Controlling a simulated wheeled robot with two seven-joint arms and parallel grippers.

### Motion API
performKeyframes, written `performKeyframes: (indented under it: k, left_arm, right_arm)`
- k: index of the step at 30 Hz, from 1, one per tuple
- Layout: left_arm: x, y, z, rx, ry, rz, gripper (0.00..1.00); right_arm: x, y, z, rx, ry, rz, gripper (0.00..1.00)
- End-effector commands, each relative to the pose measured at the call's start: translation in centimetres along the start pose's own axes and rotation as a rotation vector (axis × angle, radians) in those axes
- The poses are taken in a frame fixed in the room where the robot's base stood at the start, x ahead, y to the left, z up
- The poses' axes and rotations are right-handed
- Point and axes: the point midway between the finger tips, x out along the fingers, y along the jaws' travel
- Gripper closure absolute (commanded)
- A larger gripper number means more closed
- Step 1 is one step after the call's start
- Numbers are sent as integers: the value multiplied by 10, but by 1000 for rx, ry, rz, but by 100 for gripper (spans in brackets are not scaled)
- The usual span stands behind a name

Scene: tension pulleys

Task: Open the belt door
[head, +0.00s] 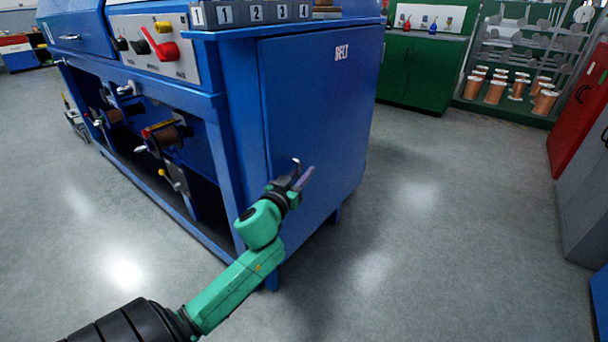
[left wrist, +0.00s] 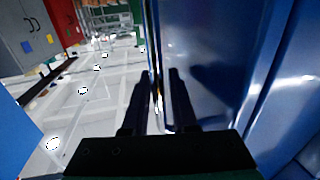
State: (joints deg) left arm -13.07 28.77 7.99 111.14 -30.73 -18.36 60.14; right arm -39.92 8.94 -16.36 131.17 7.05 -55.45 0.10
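The belt door (head: 318,110) is a blue panel marked "BELT" on the right end of the blue machine. It looks closed in the head view. A small silver curved piece (head: 296,162), apparently its handle, shows at the fingers of my left gripper (head: 300,180). In the left wrist view, my left gripper (left wrist: 161,100) has its two dark fingers apart, with a thin upright bright strip (left wrist: 158,88) between them. I cannot tell whether either finger touches it. The blue panel (left wrist: 210,50) fills the right of that view. My right gripper is not in view.
The blue machine (head: 225,120) has a control panel with a red lever (head: 165,48) and open bays with spools. The grey floor (head: 430,220) right of the door is clear. A green cabinet (head: 415,70), spool rack and red cabinet (head: 575,120) stand farther off.

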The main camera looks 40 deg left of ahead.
Motion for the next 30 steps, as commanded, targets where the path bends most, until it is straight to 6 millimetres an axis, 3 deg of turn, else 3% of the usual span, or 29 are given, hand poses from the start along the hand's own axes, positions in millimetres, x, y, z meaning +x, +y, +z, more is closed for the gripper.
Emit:
performKeyframes:
  k: [9, 11, 12, 30]
  left_arm:
    - [7, 0, 0, 1, -1, 0, 74]
    - [7, 0, 0, 1, -1, 0, 97]
    - [7, 0, 0, 1, -1, 0, 100]
    - [6, 0, 0, 0, -1, 0, 100]
  right_arm:
    - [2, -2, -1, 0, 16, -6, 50]
    - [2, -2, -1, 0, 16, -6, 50]
    - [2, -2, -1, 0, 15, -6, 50]
    - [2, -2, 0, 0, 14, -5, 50]
